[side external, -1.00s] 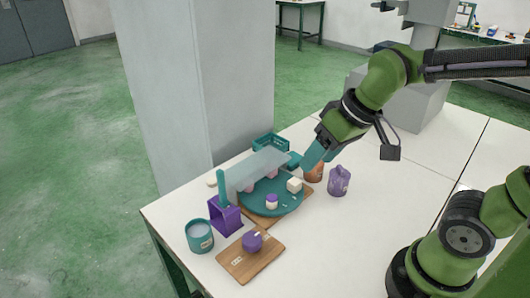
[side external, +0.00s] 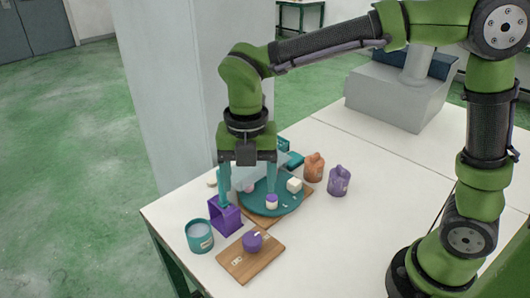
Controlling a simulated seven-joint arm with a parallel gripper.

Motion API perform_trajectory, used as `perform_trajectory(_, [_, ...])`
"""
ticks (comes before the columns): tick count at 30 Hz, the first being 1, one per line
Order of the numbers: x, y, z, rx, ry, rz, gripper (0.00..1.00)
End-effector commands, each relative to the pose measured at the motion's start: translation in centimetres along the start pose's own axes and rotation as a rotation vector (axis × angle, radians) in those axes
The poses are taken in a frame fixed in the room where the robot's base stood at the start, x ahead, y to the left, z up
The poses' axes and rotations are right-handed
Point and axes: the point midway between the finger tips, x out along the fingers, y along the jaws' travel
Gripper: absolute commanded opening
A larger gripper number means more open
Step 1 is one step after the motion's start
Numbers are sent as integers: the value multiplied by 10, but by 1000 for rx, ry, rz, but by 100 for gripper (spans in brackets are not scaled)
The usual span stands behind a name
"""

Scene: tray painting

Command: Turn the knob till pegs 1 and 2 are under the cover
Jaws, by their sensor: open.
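The purple knob (side external: 252,241) sits on a wooden board (side external: 238,264) at the table's front. Behind it is a round teal turntable (side external: 290,203) on a wooden base. A white-and-purple peg (side external: 271,201) stands near its front, and a white block (side external: 294,185) stands at its right. A pinkish peg (side external: 249,187) shows near the cover. I cannot read peg numbers. My gripper (side external: 249,200) points down with its teal fingers apart, above or in front of the turntable's left part, empty.
A purple open box (side external: 225,217) and a teal cup (side external: 200,237) stand left of the knob board. An orange jug (side external: 314,167) and a purple jug (side external: 339,181) stand right of the turntable.

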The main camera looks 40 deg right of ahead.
Motion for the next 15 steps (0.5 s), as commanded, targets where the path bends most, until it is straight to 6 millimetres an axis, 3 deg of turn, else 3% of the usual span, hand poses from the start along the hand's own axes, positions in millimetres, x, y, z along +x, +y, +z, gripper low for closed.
perform_trajectory(15, [104, -1, -1, 3, 4, -5, 72])
